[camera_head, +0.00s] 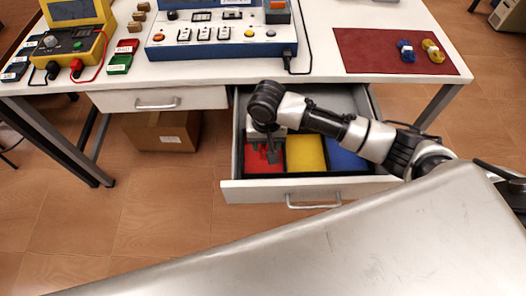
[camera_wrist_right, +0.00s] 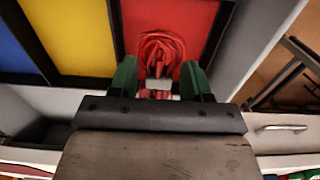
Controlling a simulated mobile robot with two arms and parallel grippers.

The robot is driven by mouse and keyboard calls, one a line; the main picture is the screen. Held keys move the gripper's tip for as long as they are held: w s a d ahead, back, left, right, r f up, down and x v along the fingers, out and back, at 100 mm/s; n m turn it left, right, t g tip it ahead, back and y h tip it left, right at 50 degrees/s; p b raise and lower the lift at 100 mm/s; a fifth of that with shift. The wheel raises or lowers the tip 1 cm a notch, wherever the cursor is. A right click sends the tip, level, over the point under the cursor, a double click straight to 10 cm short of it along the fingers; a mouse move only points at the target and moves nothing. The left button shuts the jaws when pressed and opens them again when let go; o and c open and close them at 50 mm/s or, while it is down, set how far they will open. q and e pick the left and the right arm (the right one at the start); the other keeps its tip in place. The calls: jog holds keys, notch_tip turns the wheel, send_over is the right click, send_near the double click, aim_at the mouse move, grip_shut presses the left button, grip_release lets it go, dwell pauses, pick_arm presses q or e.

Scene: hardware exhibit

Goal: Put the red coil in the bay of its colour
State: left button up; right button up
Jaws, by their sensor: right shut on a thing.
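My right gripper (camera_head: 270,155) reaches down into the open drawer (camera_head: 290,191), over the red bay (camera_head: 250,163) at its left. In the right wrist view, my right gripper (camera_wrist_right: 160,85) has its green fingers on either side of the red coil (camera_wrist_right: 162,50) and is shut on it. The coil shows against the red bay floor (camera_wrist_right: 205,20); whether it touches the floor I cannot tell. In the head view I cannot make out the coil. The yellow bay (camera_head: 306,154) is in the middle and the blue bay (camera_head: 343,158) is to its right. My left gripper is not in view.
On the table, a blue coil (camera_head: 405,50) and a yellow coil (camera_head: 433,50) lie on a dark red mat (camera_head: 370,52). A blue-and-white switch panel (camera_head: 220,35) stands left of it. Dark dividers separate the bays. A cardboard box (camera_head: 162,131) stands under the table.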

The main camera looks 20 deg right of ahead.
aim_at(264, 152)
jog(key=shift+a+f, duration=0.4)
jog(key=shift+f, duration=0.05)
notch_tip(264, 152, down, 3)
jog(key=shift+f+b, duration=0.15)
jog(key=shift+b, duration=0.2)
jog(key=shift+f, duration=0.2)
jog(key=shift+f, duration=0.15)
jog(key=o, duration=0.9)
jog(key=shift+r, duration=0.2)
notch_tip(264, 152, up, 12)
jog(key=shift+p, duration=0.9)
